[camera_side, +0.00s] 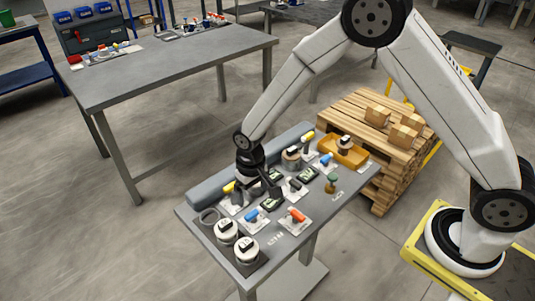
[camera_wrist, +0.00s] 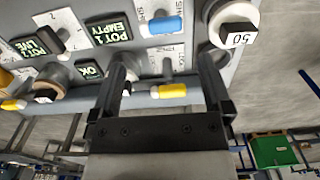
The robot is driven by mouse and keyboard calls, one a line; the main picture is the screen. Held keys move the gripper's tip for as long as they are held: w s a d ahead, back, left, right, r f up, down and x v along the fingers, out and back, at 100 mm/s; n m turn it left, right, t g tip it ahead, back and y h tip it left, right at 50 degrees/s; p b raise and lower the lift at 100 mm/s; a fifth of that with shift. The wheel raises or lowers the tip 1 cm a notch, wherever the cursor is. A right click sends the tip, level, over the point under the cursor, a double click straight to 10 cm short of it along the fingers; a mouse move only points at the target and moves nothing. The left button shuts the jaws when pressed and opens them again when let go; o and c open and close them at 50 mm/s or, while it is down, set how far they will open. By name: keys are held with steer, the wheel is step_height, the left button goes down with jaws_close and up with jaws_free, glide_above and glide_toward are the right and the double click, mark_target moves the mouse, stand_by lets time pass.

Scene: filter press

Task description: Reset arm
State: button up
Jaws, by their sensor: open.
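My gripper (camera_side: 262,188) is low over the left-middle of the grey control bench (camera_side: 190,219) in the side view. In the wrist view my gripper (camera_wrist: 168,88) is open, with one black finger on each side of a small yellow handle (camera_wrist: 168,91). A plate with partly readable lettering like "LOCK" lies behind that handle. Whether a finger touches the handle cannot be told. A blue handle (camera_wrist: 160,25) sits farther up, and a round white part with a black block marked 50 (camera_wrist: 238,36) is at the upper right.
Displays read "POT 1 EMPTY" (camera_wrist: 108,32) and "OK" (camera_wrist: 90,70). The bench also carries a red-orange handle (camera_side: 297,215), two white-topped round pots (camera_side: 226,230) and an orange tray (camera_side: 357,156). A wooden pallet (camera_side: 350,108) with boxes stands behind; a larger table (camera_side: 180,70) stands at upper left.

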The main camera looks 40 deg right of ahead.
steer(key=shift+s+d+r, duration=0.15)
steer(key=shift+d+r, duration=0.15)
steer(key=shift+r, duration=0.15)
steer(key=s+d+r+t, duration=0.2)
steer(key=s+d+r, duration=0.9)
steer(key=s, duration=0.3)
steer(key=shift+s+d+t, duration=0.25)
steer(key=shift+d+t, duration=0.05)
